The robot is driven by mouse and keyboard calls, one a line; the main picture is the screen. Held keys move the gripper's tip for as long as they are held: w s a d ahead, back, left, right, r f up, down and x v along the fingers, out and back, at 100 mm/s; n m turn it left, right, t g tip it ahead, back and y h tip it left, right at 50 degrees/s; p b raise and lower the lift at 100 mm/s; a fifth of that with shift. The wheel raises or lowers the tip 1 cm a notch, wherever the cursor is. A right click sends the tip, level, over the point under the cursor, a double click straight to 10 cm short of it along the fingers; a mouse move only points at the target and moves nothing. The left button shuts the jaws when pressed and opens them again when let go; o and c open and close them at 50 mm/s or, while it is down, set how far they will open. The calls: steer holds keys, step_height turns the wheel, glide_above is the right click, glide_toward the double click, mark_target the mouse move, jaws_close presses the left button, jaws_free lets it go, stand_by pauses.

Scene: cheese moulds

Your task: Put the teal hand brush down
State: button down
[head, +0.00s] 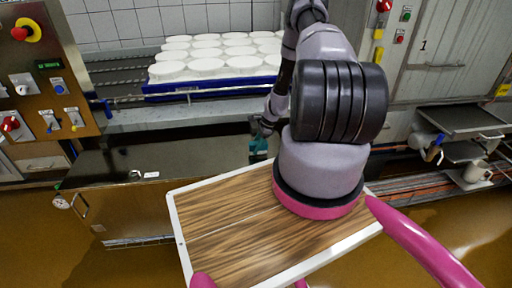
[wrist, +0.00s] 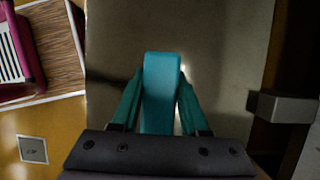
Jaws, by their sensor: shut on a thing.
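The teal hand brush (wrist: 162,88) is between the two teal fingers of my gripper (wrist: 161,80) in the wrist view. The fingers are shut on it, one on each side, and it points away from the palm. In the head view my gripper (head: 262,134) is beyond my arm, at the right end of a dark-topped cabinet (head: 150,165). Only a small teal patch shows there, and brush and fingers cannot be told apart. A dark, flat surface (wrist: 225,45) lies behind the brush in the wrist view. Whether the brush touches it, I cannot tell.
A blue tray (head: 215,92) with several white cheese moulds (head: 205,65) stands behind the cabinet. A control panel (head: 42,90) stands at left, and steel cabinets (head: 440,65) at right.

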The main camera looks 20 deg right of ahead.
steer(key=shift+f, duration=0.15)
steer(key=shift+c, duration=2.1)
jaws_free()
